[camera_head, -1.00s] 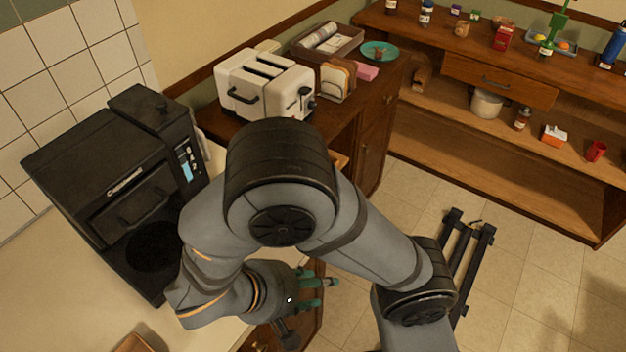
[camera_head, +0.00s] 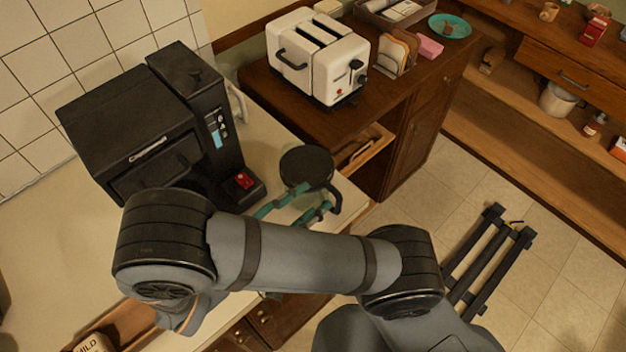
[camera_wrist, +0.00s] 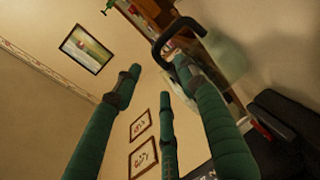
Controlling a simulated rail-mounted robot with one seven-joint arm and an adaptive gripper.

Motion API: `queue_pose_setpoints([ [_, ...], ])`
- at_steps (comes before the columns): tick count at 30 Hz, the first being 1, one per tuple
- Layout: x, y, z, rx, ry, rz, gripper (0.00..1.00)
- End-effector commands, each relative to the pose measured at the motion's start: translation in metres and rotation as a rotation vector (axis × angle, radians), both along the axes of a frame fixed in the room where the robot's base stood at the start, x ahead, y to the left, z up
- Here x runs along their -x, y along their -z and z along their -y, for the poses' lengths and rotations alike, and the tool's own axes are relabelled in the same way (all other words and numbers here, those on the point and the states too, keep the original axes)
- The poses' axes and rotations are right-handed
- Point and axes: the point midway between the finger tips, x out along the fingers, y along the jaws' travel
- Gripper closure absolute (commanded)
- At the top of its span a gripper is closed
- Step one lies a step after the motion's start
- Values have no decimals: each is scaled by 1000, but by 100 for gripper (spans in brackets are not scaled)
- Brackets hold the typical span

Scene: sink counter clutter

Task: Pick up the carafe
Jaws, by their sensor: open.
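The carafe has a round black lid (camera_head: 306,166) and a black handle (camera_head: 336,200). It stands on the counter just right of the coffee machine. In the wrist view its clear glass body (camera_wrist: 228,52) is at the upper right, with the handle (camera_wrist: 168,32) reaching left toward the fingers. My gripper (camera_head: 316,198) is open, its teal fingers beside the carafe on the handle side. In the wrist view my gripper (camera_wrist: 157,78) has its right finger overlapping the handle; I cannot tell whether they touch. The carafe's lower body is mostly hidden in the head view.
The black coffee machine (camera_head: 150,120) stands close left of the carafe, with a red item (camera_head: 243,181) on its base. A white toaster (camera_head: 318,58) is on the brown cabinet behind. The counter edge is close right of the carafe, with open floor beyond.

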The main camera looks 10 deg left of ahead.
Motion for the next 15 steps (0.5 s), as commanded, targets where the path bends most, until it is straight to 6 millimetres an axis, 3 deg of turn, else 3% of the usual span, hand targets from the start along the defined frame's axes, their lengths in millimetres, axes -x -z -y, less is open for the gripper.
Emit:
queue_pose_setpoints([
  [9,-38,3,18,5,2,-1,59],
  [15,-47,8,23,0,0,-1,59],
])
